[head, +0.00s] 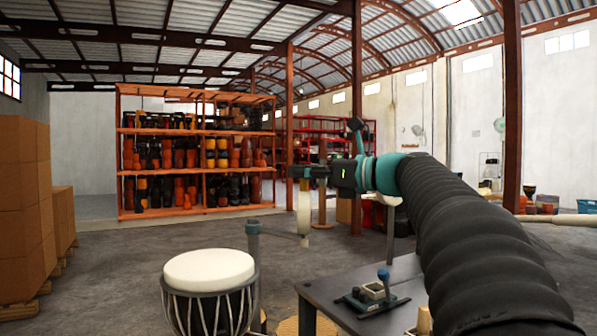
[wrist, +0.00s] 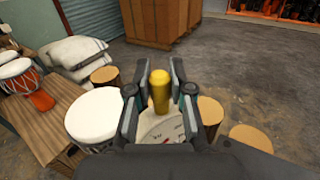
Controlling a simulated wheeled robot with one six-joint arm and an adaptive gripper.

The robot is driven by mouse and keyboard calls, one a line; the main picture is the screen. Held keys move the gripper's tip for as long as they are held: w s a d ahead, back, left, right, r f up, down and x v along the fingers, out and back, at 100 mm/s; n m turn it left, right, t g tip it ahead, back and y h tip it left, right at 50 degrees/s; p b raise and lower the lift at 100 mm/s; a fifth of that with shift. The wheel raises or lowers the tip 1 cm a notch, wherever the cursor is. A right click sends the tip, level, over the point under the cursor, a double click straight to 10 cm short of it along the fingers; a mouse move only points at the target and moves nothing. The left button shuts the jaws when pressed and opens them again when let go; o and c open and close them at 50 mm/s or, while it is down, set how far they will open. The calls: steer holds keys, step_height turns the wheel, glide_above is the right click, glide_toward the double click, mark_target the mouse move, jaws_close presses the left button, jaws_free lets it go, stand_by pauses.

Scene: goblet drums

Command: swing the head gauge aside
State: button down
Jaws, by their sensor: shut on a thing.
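The head gauge shows in the wrist view as a pale dial (wrist: 164,129) with a yellow knob (wrist: 160,92) standing out from it. In the head view the gauge (head: 303,213) is a narrow pale shape seen nearly edge-on, beside a grey post (head: 253,243) with a side arm. My gripper (head: 301,172) reaches in from the right, just above the gauge. In the wrist view my gripper (wrist: 163,72) has one finger on each side of the yellow knob and is shut on it. A white-headed drum (head: 210,268) stands left of the gauge; its head (wrist: 95,114) shows in the wrist view.
A dark table (head: 350,290) with a small blue-handled tool (head: 376,291) stands right of the drum. Stacked cartons (head: 22,205) are at the left. An orange drum rack (head: 195,155) is behind. The wrist view shows a wooden bench (wrist: 45,118) and wooden stumps (wrist: 251,138).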

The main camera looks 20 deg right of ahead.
steer(key=c, duration=1)
jaws_free()
steer(key=shift+d, duration=0.1)
steer(key=v, duration=1.2)
